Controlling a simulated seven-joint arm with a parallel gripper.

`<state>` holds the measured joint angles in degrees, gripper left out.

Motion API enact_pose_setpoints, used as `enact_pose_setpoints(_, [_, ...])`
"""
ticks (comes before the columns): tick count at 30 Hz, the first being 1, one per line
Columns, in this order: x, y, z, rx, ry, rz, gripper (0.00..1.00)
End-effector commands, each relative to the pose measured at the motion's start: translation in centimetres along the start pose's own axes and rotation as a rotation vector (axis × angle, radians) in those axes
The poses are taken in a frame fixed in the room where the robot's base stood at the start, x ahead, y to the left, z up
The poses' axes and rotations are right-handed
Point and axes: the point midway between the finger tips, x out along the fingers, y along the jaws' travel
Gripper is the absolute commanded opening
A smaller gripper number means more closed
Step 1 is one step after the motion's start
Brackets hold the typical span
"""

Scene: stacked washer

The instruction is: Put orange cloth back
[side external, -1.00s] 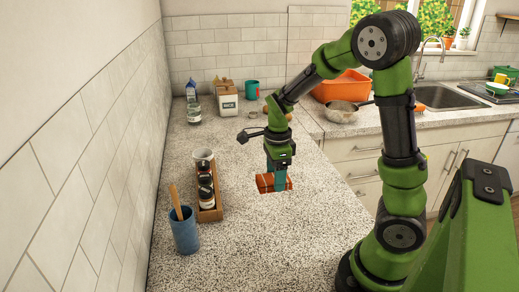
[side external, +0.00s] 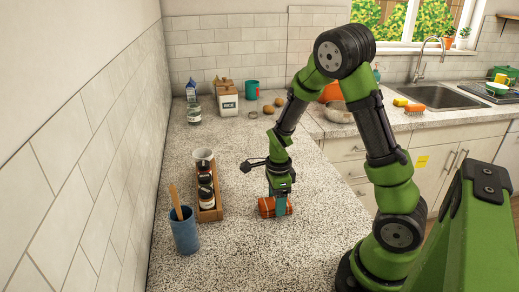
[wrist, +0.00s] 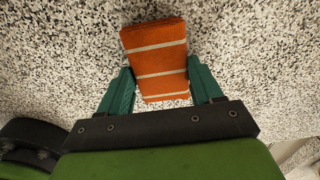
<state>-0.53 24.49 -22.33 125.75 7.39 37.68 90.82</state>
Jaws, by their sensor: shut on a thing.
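The orange cloth (side external: 266,207) is a folded bundle with pale stripes. My gripper (side external: 281,206) is shut on it, with one teal finger in front of the cloth in the side external view. In the wrist view the cloth (wrist: 155,62) lies between the two teal fingers of my gripper (wrist: 160,88), its far end reaching past the fingertips. The cloth is at or just above the speckled counter (side external: 240,250); I cannot tell whether it touches.
A wooden rack (side external: 209,213) with jars stands to the left of my gripper, near a blue cup (side external: 185,235). A metal bowl (side external: 338,112) and a partly hidden orange tub (side external: 330,92) stand at the back. The counter's front middle is clear.

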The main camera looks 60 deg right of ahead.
Motion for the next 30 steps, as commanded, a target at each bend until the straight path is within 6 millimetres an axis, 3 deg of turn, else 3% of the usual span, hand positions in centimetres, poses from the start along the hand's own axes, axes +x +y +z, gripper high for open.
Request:
enact_pose_setpoints(1, [0.2, 0.0, 0.0, 0.0, 0.001, 0.001, 0.36])
enact_pose_setpoints(2, [0.2, 0.0, 0.0, 0.001, 0.001, 0.001, 0.66])
enact_pose_setpoints(7, [0.2, 0.0, 0.0, 0.0, 0.0, 0.001, 0.9])
enact_pose_setpoints(15, [0.1, 0.0, 0.0, 0.0, 0.0, 0.0, 0.9])
enact_pose_setpoints(19, [-0.9, -0.1, 0.1, -0.001, -0.002, -0.002, 0.9])
enact_pose_setpoints(30, [-8.5, -0.1, 0.1, -0.001, -0.005, -0.004, 0.9])
